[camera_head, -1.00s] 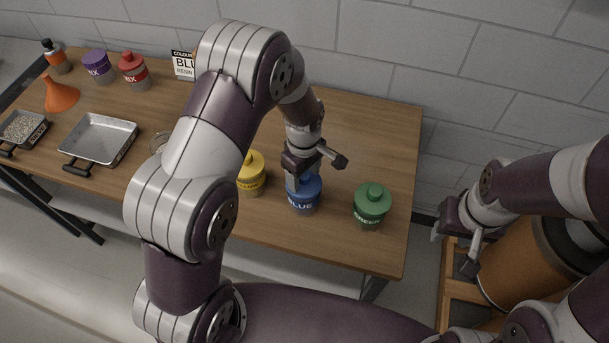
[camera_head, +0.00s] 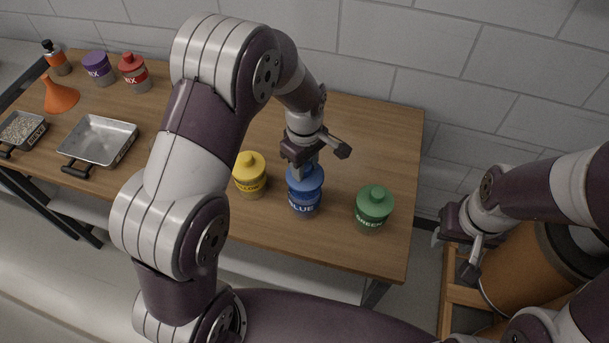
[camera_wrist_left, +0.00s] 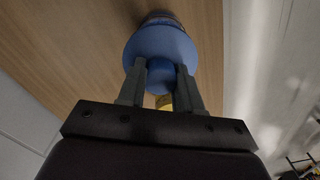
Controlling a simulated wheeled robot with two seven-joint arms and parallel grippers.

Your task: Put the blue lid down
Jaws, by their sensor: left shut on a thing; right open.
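The blue lid (camera_head: 306,179) is in the grip of my left gripper (camera_head: 303,166), just over the blue drum (camera_head: 303,206) on the table. In the left wrist view, the two fingers (camera_wrist_left: 160,88) close on the knob of the lid (camera_wrist_left: 158,47), and the drum (camera_wrist_left: 161,17) shows partly behind it. The lid looks slightly raised from the drum; the drum's mouth is hidden. My right gripper (camera_head: 457,254) is open and empty, off the table's right side.
A yellow drum (camera_head: 250,178) stands left of the blue drum and a green drum (camera_head: 374,209) right of it. A metal tray (camera_head: 98,141), an orange funnel (camera_head: 60,95) and red (camera_head: 134,74) and purple (camera_head: 98,68) drums are at left. The wooden table (camera_head: 375,135) is clear behind the green drum.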

